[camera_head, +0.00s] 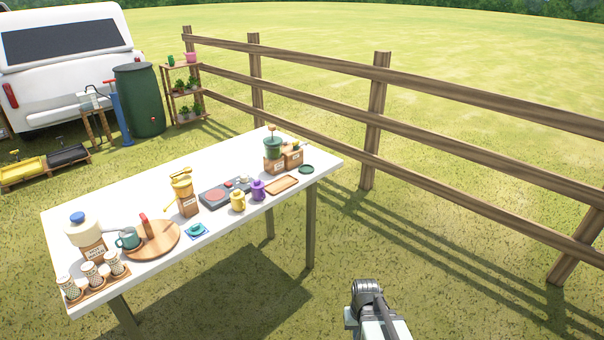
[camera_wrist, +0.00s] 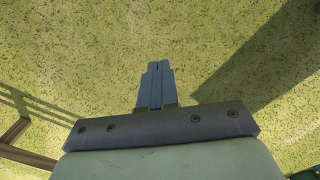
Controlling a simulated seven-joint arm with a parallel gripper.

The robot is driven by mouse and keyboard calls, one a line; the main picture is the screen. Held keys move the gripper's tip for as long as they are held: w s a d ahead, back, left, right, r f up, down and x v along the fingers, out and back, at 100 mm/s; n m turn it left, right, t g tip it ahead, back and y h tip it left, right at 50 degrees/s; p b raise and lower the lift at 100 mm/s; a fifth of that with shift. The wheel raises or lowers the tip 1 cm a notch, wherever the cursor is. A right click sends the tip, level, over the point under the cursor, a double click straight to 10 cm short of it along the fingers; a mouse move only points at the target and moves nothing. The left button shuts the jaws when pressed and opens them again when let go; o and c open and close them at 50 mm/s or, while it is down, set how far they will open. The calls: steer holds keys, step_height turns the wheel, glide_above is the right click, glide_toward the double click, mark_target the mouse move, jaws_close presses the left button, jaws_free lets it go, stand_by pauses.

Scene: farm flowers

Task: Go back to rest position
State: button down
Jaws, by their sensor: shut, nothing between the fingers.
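My gripper (camera_wrist: 155,72) shows in the wrist view with its two narrow fingers together, shut and empty. Only grass lies beyond the fingertips. In the head view, part of my arm shows at the bottom, right of centre, over the grass and clear of the table (camera_head: 165,267). The fingers cannot be made out in that view.
A wooden fence (camera_head: 378,120) runs along the right. Grass around my arm is free. A dark shadow crosses the wrist view.

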steer(key=s+f+g, duration=0.3)
steer(key=s+f, duration=0.6)
steer(key=s, duration=0.5)
steer(key=s+f+g, duration=0.3)
steer(key=s+f, duration=0.6)
steer(key=s, duration=0.5)
